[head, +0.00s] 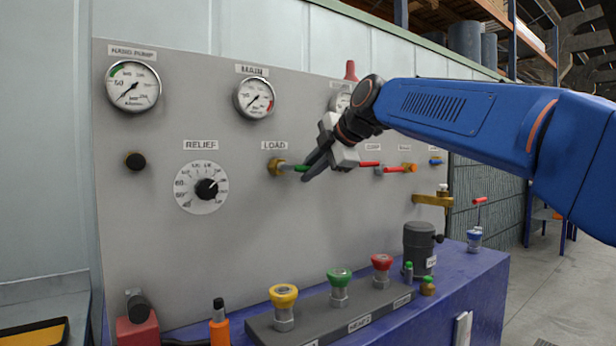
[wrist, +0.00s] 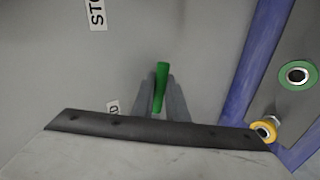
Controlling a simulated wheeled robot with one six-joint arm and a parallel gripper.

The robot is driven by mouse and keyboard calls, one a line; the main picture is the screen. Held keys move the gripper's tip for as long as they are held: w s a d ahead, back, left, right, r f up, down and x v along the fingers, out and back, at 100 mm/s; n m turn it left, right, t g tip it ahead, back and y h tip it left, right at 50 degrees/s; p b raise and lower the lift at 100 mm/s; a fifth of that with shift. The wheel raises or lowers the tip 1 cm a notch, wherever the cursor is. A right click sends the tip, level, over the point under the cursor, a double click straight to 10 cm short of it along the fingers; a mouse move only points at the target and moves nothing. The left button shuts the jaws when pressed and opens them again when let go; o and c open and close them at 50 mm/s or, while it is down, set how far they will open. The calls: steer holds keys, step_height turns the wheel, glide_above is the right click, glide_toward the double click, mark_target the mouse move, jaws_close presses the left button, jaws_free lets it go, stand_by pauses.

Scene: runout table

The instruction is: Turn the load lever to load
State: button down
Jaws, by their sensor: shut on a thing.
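The load lever (head: 299,168) has a green handle on a brass valve (head: 276,167) under the LOAD label (head: 274,145) on the grey panel. The handle points to the right and is roughly level in the head view. My gripper (head: 306,173) is shut on the green handle near its outer end. In the wrist view the green handle (wrist: 161,84) stands between the two grey fingers (wrist: 163,98). The valve body is hidden in the wrist view, behind my gripper's dark edge.
Red-handled levers (head: 400,169) sit to the right on the panel, close to my gripper. The RELIEF dial (head: 207,189) is to the left. Below, yellow (head: 283,295), green (head: 339,277) and red (head: 382,262) couplings stand on the blue bench. The panel between is clear.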

steer(key=shift+r+n+h, duration=0.3)
steer(key=shift+r+n, duration=0.05)
steer(key=shift+n, duration=0.05)
steer(key=shift+t, duration=0.3)
steer(key=c, duration=1.7)
jaws_free()
steer(key=shift+c, duration=0.2)
steer(key=shift+r, duration=0.15)
steer(key=v, duration=1.7)
steer(key=shift+s+d, duration=0.1)
steer(key=shift+s, duration=0.05)
